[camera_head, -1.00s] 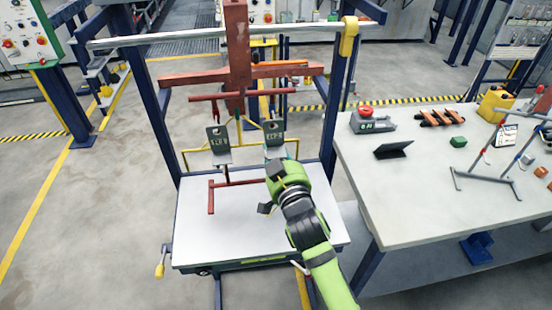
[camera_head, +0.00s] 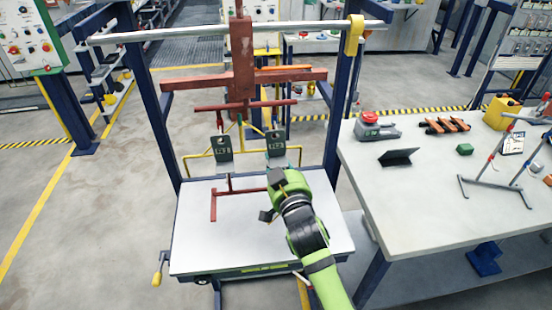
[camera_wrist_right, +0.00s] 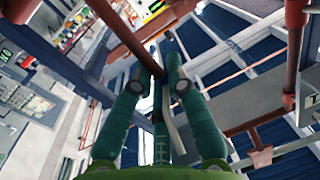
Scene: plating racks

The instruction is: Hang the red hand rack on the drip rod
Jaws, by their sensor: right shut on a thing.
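The red hand rack, with a thin upper bar (camera_head: 245,105) and a lower bar (camera_head: 240,190), is upright in the middle of the head view. Two dark plates (camera_head: 223,150) (camera_head: 276,145) show between its bars. The grey drip rod (camera_head: 190,35) runs level across the stand, above these bars. My right gripper (camera_head: 275,183) is at the rack's lower right. In the right wrist view its teal fingers (camera_wrist_right: 155,75) are shut on a red bar of the rack (camera_wrist_right: 122,32). Whether the rack's top touches the rod is unclear. My left gripper is out of view.
The rod rests on blue posts (camera_head: 150,110), with a yellow clamp (camera_head: 353,35) near its right end. A white tray (camera_head: 195,240) lies below the rack. A workbench (camera_head: 420,200) with several items stands at right. A thick red crossbeam (camera_head: 200,82) shows behind the rack.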

